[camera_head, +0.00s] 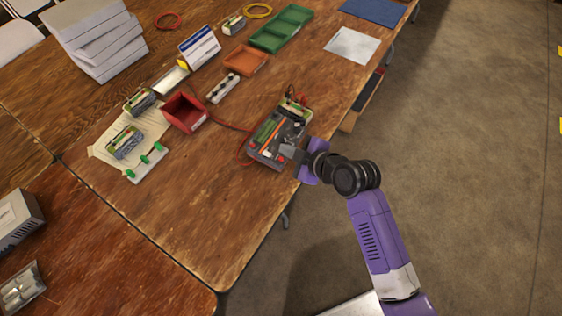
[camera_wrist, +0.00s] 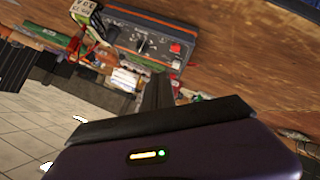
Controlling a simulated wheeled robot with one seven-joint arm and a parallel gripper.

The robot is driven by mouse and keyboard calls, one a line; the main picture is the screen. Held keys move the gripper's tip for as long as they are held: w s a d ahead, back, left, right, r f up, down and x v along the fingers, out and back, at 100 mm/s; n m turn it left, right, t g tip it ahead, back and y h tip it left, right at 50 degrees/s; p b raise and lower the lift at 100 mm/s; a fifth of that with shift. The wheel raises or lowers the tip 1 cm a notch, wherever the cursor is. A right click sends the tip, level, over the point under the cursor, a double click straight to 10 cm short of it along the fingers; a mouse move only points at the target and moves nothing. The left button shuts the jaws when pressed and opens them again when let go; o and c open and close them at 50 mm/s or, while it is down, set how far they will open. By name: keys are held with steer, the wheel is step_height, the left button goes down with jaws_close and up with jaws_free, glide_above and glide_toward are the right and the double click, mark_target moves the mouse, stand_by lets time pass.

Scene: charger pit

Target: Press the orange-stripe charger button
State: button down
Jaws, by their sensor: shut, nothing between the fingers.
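The dark grey charger (camera_head: 262,152) lies near the right edge of the wooden table, with an orange stripe (camera_head: 268,143) along its face. A pale part sits just below that button. My gripper (camera_head: 287,152) is shut and empty, over the charger's right side. In the wrist view my gripper (camera_wrist: 157,78) points at the panel just below the buttons. I cannot tell whether it touches.
A battery pack (camera_head: 294,108) with red leads sits at the charger's far end. A red open bin (camera_head: 184,113), an orange tray (camera_head: 245,60) and a green tray (camera_head: 281,28) stand farther left and back. The table between the bin and the front corner is mostly clear.

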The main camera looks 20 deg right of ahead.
mark_target(276, 154)
steer(key=shift+w+a+f+b, duration=0.1)
steer(key=shift+f+b, duration=0.35)
steer(key=shift+f, duration=0.3)
steer(key=shift+w+a+f+b, duration=0.1)
steer(key=shift+f+b, duration=0.35)
steer(key=shift+f, duration=0.25)
steer(key=shift+f, duration=0.1)
stand_by(0.8)
steer(key=shift+w+f+b, duration=0.1)
steer(key=shift+f+b, duration=0.2)
steer(key=shift+b, duration=0.1)
steer(key=shift+f+b, duration=0.35)
steer(key=shift+f, duration=0.05)
stand_by(0.5)
steer(key=shift+r, duration=0.1)
steer(key=shift+r+p, duration=0.55)
steer(key=shift+r, duration=0.15)
steer(key=r+p, duration=0.2)
steer(key=r, duration=0.1)
steer(key=s+r+p, duration=0.1)
steer(key=r+p, duration=0.1)
steer(key=shift+d, duration=0.3)
